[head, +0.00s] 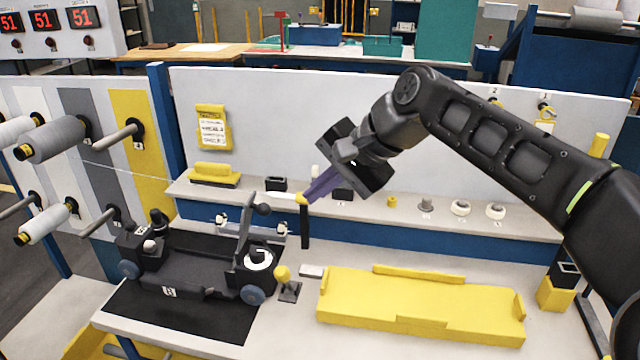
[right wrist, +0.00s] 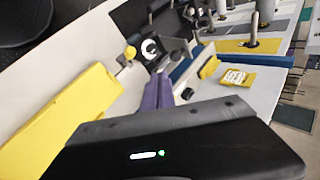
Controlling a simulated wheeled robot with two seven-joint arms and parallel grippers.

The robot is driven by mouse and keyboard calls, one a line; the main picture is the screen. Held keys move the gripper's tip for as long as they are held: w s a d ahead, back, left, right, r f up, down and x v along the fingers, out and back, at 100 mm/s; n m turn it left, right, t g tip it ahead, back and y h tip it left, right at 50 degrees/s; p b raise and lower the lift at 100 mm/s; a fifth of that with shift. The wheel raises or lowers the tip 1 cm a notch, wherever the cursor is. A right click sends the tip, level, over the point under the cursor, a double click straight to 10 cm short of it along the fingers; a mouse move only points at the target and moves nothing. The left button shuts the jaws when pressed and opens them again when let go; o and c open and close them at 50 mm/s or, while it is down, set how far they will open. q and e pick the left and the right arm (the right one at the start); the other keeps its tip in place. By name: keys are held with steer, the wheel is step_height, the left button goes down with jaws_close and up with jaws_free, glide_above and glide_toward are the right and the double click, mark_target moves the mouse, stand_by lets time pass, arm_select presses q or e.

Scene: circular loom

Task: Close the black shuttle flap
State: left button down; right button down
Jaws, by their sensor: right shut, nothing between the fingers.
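The black shuttle (head: 195,270) lies on a black mat (head: 125,308) at the left of the bench. Its flap (head: 243,232) stands up, raised, with a round dark knob near its top. A white ring shows in the shuttle's right end, beside the flap. My right gripper (head: 308,195), with purple fingers, is shut and empty. It is to the right of the flap and apart from it, its fingers pointing left and down. The right wrist view shows the purple fingers (right wrist: 158,92) and part of the shuttle (right wrist: 160,50) beyond them. My left gripper is not in view.
A black post with a yellow top (head: 305,225) stands by my right fingertips; contact is unclear. A small yellow-knobbed lever (head: 287,285) is right of the shuttle. A yellow tray (head: 420,305) fills the bench's front right. Thread spools (head: 55,140) are at the left.

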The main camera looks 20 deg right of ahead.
steer(key=w+a+r+p+x, duration=0.1)
steer(key=x, duration=0.9)
steer(key=shift+w+r+p, duration=0.15)
steer(key=shift+r+p, duration=0.15)
steer(key=shift+a+r, duration=0.1)
steer(key=shift+r, duration=0.05)
